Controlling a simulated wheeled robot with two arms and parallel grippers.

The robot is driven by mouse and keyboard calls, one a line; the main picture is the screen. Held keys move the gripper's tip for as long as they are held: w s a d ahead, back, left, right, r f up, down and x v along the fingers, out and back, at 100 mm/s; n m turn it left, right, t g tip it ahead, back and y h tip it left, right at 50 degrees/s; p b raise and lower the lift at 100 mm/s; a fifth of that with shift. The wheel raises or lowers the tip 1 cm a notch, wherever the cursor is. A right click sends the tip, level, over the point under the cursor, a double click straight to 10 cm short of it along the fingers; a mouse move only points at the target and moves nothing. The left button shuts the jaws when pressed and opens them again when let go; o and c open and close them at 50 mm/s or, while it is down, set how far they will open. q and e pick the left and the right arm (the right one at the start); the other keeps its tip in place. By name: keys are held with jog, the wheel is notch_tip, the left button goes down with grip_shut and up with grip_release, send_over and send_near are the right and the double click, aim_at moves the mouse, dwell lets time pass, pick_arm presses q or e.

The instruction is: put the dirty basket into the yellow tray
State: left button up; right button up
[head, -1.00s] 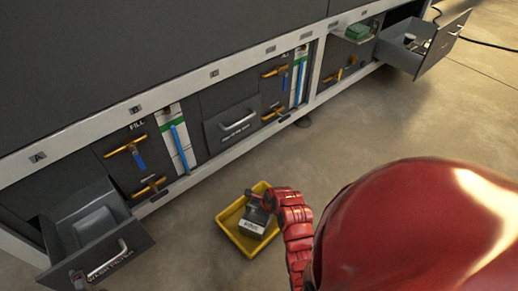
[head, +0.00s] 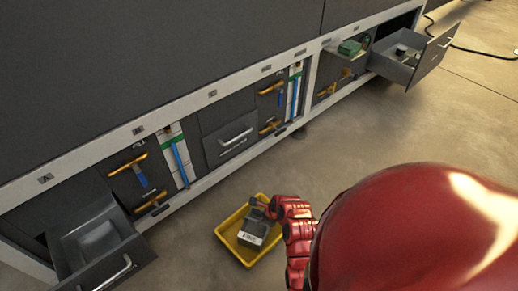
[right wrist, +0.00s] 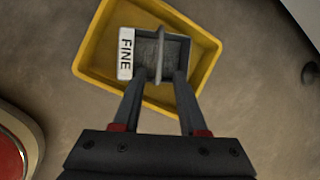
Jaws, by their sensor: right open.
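The basket (head: 253,230), a small dark grey box with a white "FINE" label, sits inside the yellow tray (head: 229,243) on the floor. In the right wrist view the basket (right wrist: 148,47) lies within the walls of the tray (right wrist: 91,52), towards one side, its upright middle plate facing me. My right gripper (right wrist: 161,75) is open over the basket, with its two fingertips on either side of that plate and apart from it. In the head view the right gripper (head: 261,204) is partly hidden by my red arm. My left gripper is out of view.
A dark washer cabinet stands behind the tray. A drawer (head: 95,240) is open at the lower left and another (head: 415,60) at the far right. Yellow-handled valves (head: 128,163) line the front. The floor (head: 390,130) between cabinet and tray is clear.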

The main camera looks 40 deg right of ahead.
jog(key=shift+p+v, duration=0.45)
jog(key=shift+v, duration=1.2)
